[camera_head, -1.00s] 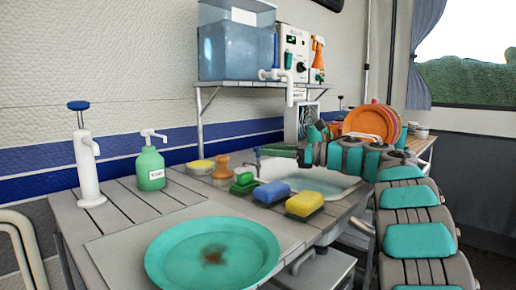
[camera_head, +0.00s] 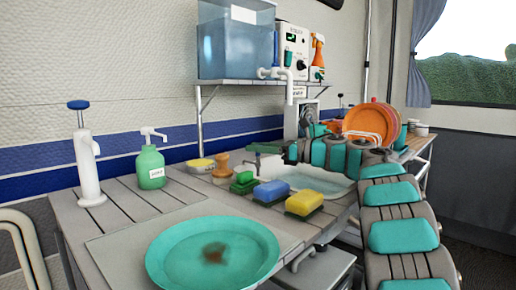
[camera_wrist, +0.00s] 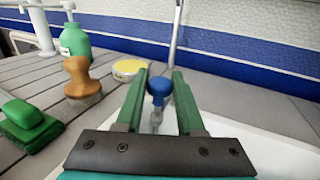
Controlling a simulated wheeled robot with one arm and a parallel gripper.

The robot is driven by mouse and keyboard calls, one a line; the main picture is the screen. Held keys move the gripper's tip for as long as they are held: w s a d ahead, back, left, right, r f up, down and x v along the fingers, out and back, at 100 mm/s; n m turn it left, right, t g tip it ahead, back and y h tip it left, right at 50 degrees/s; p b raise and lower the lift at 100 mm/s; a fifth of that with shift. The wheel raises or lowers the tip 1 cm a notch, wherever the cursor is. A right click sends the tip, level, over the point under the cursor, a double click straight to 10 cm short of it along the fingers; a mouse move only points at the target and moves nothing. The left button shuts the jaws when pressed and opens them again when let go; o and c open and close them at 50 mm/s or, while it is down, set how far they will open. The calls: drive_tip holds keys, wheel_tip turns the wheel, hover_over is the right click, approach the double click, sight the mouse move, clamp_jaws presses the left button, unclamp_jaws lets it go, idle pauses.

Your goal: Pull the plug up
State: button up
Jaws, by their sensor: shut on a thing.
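The plug (camera_wrist: 158,90) shows in the wrist view as a blue round knob on a pale, thin stem, at the sink. My gripper (camera_wrist: 160,80) has its two green fingers on either side of the knob and is shut on it. How far the stem reaches into the drain is hidden behind the gripper. In the head view my gripper (camera_head: 264,148) is low over the white sink basin (camera_head: 318,181), and the plug cannot be made out there.
A wooden brush (camera_wrist: 80,80) and a soap bottle (camera_wrist: 74,42) stand left. A teal plate (camera_head: 212,255) is in front.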

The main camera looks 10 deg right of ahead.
clamp_jaws()
idle(0.8)
